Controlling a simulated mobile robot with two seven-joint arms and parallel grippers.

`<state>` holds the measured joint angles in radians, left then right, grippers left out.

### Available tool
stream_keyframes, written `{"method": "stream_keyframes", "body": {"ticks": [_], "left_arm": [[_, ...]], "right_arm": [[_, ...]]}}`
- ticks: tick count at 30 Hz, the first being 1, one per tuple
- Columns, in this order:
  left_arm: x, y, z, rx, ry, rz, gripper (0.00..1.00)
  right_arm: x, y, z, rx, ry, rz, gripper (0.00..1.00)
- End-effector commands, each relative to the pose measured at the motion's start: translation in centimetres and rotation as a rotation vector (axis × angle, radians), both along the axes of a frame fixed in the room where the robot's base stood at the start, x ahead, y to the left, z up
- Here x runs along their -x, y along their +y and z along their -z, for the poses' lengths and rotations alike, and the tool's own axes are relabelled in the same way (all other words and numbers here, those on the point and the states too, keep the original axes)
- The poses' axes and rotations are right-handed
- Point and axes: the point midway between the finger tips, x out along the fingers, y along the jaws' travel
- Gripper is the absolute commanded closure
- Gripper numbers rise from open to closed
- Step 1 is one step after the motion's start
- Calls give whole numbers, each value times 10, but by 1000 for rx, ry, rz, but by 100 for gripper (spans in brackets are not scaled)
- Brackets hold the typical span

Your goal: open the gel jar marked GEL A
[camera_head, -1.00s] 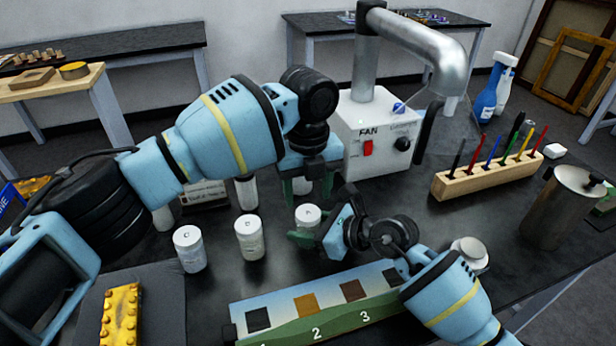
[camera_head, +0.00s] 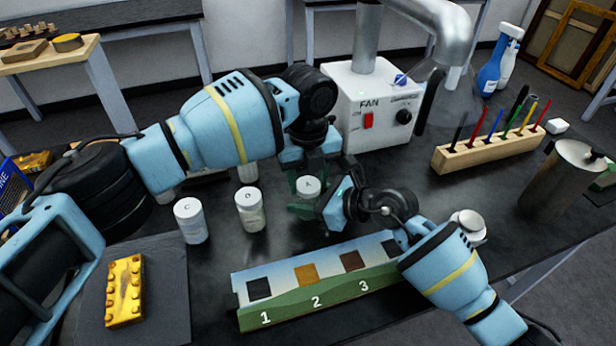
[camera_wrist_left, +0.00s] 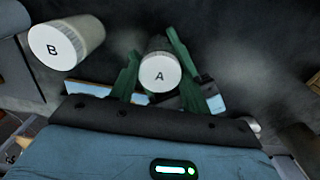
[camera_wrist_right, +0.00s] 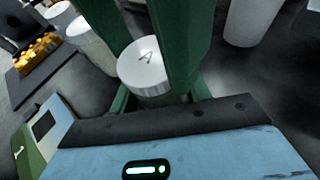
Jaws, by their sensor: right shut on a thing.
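The jar marked A (camera_head: 308,187) stands upright on the black bench, its white lid on; its body is mostly hidden by fingers. The lid also shows in the left wrist view (camera_wrist_left: 160,73) and the right wrist view (camera_wrist_right: 143,65). My right gripper (camera_head: 304,208) is shut on the jar's body from the side, below the lid. My left gripper (camera_head: 308,177) points down from above, its green fingers on either side of the lid. It looks open; whether a finger touches the lid is hard to tell.
Jar B (camera_head: 249,209) and jar C (camera_head: 190,220) stand left of jar A. The fan box (camera_head: 372,110) is close behind the grippers. A numbered swatch strip (camera_head: 325,305) lies in front. A wooden pen rack (camera_head: 490,147) and metal canister (camera_head: 562,195) stand right.

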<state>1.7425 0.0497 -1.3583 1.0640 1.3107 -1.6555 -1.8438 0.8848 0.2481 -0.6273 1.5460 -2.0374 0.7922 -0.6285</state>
Motion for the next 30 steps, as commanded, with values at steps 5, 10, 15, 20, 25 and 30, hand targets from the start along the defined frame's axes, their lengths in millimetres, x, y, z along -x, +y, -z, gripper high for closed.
{"method": "stream_keyframes", "body": {"ticks": [5, 10, 15, 20, 25, 30], "left_arm": [[0, 0, 0, 0, 1, -41, 81], [1, 0, 0, 1, 3, -271, 81], [1, 0, 0, 1, 3, -570, 81], [1, -1, 0, 1, 2, -854, 81], [1, 0, 0, 0, 3, -1158, 81], [1, -1, 0, -1, 5, -1465, 81]], "right_arm": [[0, 0, 0, 0, 0, 0, 100], [0, 0, 0, 0, 0, 0, 100], [0, 0, 0, 0, 1, 0, 100], [0, 0, 0, 1, 1, 1, 100], [0, 0, 0, 1, 1, 1, 100], [0, 0, 0, 1, 1, 1, 100]]}}
